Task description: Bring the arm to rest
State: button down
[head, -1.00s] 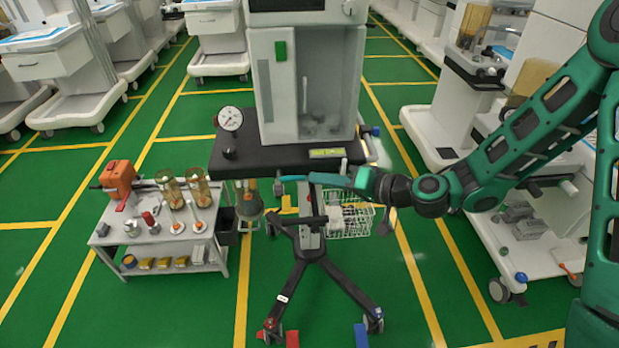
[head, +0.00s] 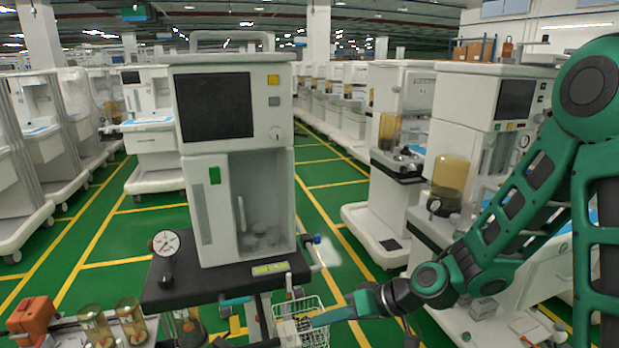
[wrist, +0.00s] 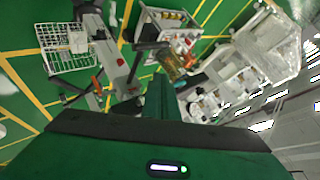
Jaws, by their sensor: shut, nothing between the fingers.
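My green arm reaches in from the right of the head view, bent at the elbow. My gripper (head: 328,317) is at its end, low in the picture, in front of the anaesthesia cart's basket side. Its fingers are together and hold nothing. In the wrist view the closed fingers (wrist: 158,92) stick up from the green gripper body. Whether they touch anything is hard to tell, but no contact shows.
An anaesthesia cart (head: 225,110) with a dark shelf stands just ahead. Its wire basket (head: 300,333) is close to my gripper and also shows in the wrist view (wrist: 68,58). A small side table (wrist: 172,18) stands beyond. More carts (head: 480,130) line the right; green aisle floor (head: 325,185) lies between.

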jog(key=s+d+r+m+h, duration=0.1)
jog(key=s+d+m+h, duration=0.2)
jog(key=d, duration=0.9)
jog(key=s+d+r+h, duration=0.15)
jog(key=d+h, duration=0.35)
jog(key=d, duration=0.6)
jog(key=s+d+r+m+g+h, duration=0.1)
jog(key=s+d+r+m, duration=0.3)
jog(key=s+d, duration=0.3)
jog(key=s+d+r+m+g+h, duration=0.1)
jog(key=s+d+r+m+g, duration=0.1)
jog(key=s+d+r+m, duration=0.2)
jog(key=s+d, duration=0.3)
jog(key=s, duration=0.4)
jog(key=shift+s+d+r, duration=0.15)
jog(key=shift+s+d, duration=0.05)
jog(key=shift+w+f, duration=0.25)
jog(key=shift+w, duration=0.4)
